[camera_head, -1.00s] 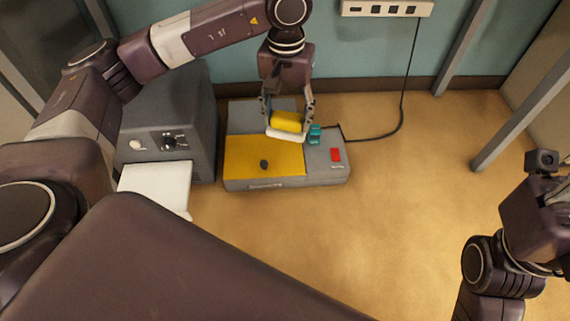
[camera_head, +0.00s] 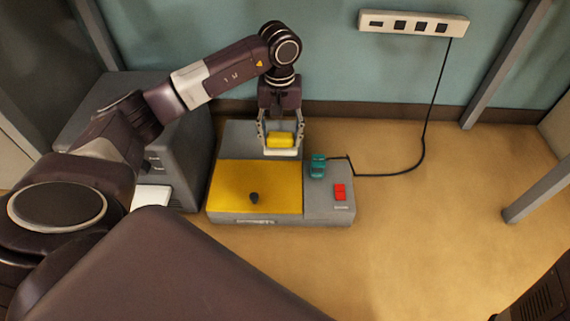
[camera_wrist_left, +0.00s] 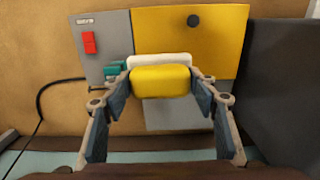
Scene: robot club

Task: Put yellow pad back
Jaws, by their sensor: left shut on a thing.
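The yellow pad (camera_head: 280,139) is a small yellow block with a white base. My left gripper (camera_head: 280,146) is shut on it, one finger on each side. In the left wrist view the pad (camera_wrist_left: 161,81) sits between the fingertips of my left gripper (camera_wrist_left: 161,84). The pad is over the back part of a grey device (camera_head: 329,207) with a yellow panel (camera_head: 240,184). Whether it touches the device cannot be told. My right gripper is outside the head view; only part of my right arm shows at the lower right corner.
The device has a red switch (camera_head: 340,191) and a teal plug (camera_head: 318,166) with a black cable to a wall power strip (camera_head: 413,23). A grey box (camera_head: 185,125) stands close on the left. The floor to the right is free.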

